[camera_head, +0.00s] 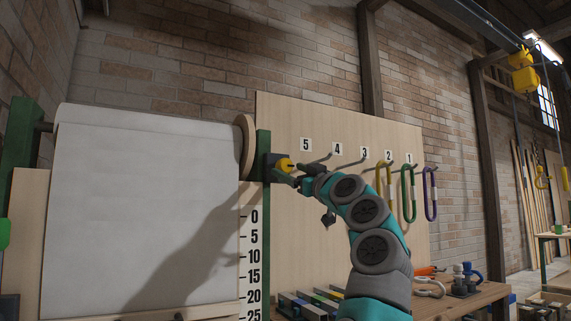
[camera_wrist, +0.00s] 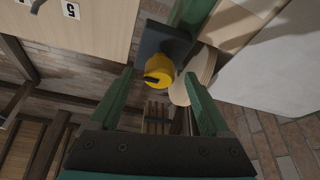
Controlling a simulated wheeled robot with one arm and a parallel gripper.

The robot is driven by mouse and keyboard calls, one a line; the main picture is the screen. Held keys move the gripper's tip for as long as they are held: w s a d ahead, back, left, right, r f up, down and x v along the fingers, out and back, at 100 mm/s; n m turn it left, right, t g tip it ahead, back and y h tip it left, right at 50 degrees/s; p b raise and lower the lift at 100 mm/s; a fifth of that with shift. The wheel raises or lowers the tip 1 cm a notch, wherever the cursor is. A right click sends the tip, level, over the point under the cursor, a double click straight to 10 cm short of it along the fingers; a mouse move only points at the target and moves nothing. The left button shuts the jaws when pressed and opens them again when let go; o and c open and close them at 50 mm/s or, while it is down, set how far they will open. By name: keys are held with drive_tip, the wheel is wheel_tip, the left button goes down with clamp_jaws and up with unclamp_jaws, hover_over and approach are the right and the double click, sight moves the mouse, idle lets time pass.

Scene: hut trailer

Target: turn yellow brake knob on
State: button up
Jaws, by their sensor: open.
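The yellow brake knob (camera_head: 284,164) sits on a dark block (camera_head: 271,160) on the green post (camera_head: 263,200), beside the end of the large white roll. In the wrist view the yellow knob (camera_wrist: 159,71), with a black mark on its face, lies ahead between my two finger tips, a little beyond them. My gripper (camera_head: 286,175) is open and close to the knob in the head view. The wrist view shows my gripper (camera_wrist: 158,78) with its green fingers spread and nothing held. I cannot tell whether a finger touches the knob.
The white roll (camera_head: 140,210) with a wooden end disc (camera_head: 247,148) fills the left. A pegboard (camera_head: 310,220) behind has numbered hooks with yellow, green and purple carabiners (camera_head: 430,195). A workbench (camera_head: 460,300) with small tools stands low on the right.

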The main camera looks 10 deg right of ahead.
sight(288, 169)
drive_tip(key=shift+p+x, duration=0.8)
drive_tip(key=shift+x, duration=0.8)
clamp_jaws()
